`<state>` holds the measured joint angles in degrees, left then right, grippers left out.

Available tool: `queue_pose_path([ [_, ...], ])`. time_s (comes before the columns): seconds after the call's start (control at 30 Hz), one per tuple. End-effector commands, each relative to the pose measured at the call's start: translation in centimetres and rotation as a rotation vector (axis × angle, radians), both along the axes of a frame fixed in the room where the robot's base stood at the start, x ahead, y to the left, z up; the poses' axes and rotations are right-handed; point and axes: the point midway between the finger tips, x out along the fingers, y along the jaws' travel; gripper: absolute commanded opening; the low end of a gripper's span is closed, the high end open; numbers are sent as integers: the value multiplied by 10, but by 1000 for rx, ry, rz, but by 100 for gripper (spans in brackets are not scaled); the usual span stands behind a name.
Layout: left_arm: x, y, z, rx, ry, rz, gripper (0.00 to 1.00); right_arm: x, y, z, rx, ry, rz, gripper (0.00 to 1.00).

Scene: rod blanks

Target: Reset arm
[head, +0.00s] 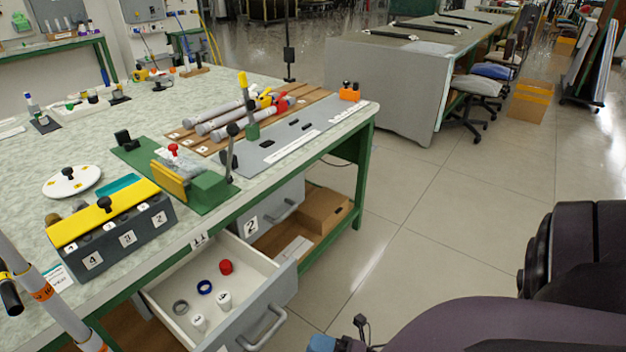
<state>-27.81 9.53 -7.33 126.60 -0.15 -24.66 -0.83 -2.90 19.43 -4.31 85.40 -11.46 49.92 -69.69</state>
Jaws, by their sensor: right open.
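My right gripper (342,336) shows only in part at the bottom edge, right of the open drawer, with a blue piece and a dark piece apart. It is open, and I see nothing between its fingers. It is clear of the bench and the drawer (213,271). Most of it is cut off or hidden by my dark arm. My left gripper is not in view. Several grey rods (218,122) with yellow and red ends lie on a wooden rack (184,137) on the bench.
The green-framed bench (238,82) carries a numbered block with a yellow top (121,239), a green fixture (208,187) and a grey plate (293,137). The pulled-out drawer holds caps and rings. A white pole (62,312) stands at lower left. Floor (430,230) to the right is clear.

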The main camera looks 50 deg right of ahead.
Motion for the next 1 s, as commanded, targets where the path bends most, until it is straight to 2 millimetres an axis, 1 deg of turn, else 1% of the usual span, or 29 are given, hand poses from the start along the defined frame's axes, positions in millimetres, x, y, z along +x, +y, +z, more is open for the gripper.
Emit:
queue_pose_path([
  [0.43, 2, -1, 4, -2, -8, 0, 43, 0, 0, 0, 1, 0, 0, 44],
  [0.57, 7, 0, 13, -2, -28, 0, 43, 1, 2, 10, 42, 36, -17, 44],
  [0.67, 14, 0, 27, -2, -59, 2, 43, 0, 3, 26, 136, 121, -55, 44],
  [0.77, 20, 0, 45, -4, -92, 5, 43, -3, 6, 47, 285, 245, -115, 44],
  [0.87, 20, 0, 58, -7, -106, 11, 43, -12, 8, 65, 457, 380, -186, 44],
  [1.0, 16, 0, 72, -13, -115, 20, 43, -31, 12, 88, 711, 559, -297, 44],
])
